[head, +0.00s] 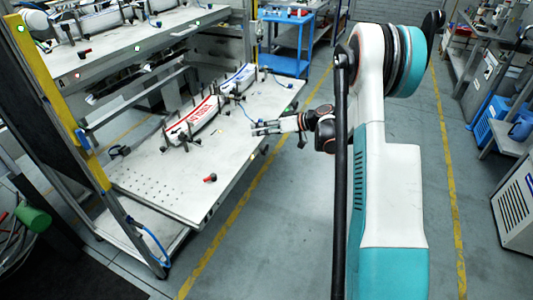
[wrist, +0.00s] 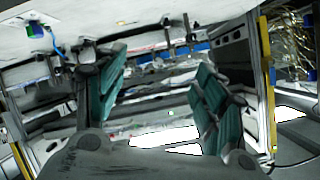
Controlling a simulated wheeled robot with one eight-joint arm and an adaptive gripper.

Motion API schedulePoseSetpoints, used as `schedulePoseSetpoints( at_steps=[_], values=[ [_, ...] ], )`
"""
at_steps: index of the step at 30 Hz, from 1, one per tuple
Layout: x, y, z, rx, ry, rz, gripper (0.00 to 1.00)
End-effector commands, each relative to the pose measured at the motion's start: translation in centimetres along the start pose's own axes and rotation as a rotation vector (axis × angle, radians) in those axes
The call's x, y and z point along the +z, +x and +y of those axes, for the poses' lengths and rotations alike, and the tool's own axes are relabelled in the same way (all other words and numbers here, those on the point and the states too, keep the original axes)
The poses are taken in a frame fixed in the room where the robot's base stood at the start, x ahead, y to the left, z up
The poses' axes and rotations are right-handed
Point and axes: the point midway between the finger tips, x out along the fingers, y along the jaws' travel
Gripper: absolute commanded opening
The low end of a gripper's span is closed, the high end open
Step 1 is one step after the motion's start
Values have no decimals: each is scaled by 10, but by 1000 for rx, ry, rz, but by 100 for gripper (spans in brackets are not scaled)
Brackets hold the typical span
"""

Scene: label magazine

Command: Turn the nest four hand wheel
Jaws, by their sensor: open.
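In the head view, the pale lower shelf (head: 165,185) carries long label-bearing units. One has a red-and-white label (head: 192,118), and a blue-marked one (head: 237,78) lies behind it. A small red-and-black knob or handle (head: 210,178) sits on the shelf's front part. I cannot tell which part is the nest four hand wheel. My gripper (head: 254,129) reaches in from the right over the shelf's right edge, beside the labelled units. In the wrist view my gripper (wrist: 160,100) has its two teal-padded fingers wide apart, with nothing held between them.
An upper shelf (head: 120,45) overhangs the left part, with a yellow post (head: 60,100) at its front left. A blue cart (head: 287,45) stands behind. The grey floor (head: 265,235) right of the shelf is clear. A cable (head: 150,235) hangs by the front leg.

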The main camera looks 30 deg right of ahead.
Motion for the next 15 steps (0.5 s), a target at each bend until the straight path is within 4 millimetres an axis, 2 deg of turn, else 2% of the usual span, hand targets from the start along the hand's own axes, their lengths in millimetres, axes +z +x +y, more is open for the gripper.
schedulePoseSetpoints(
  at_steps=[1,6,10,15],
  values=[
    [14,-1,24,-6,-23,34,64],
    [57,-12,81,-35,-129,159,64],
    [94,-24,117,-42,-213,256,64],
    [136,-39,146,-37,-307,356,64]
  ],
)
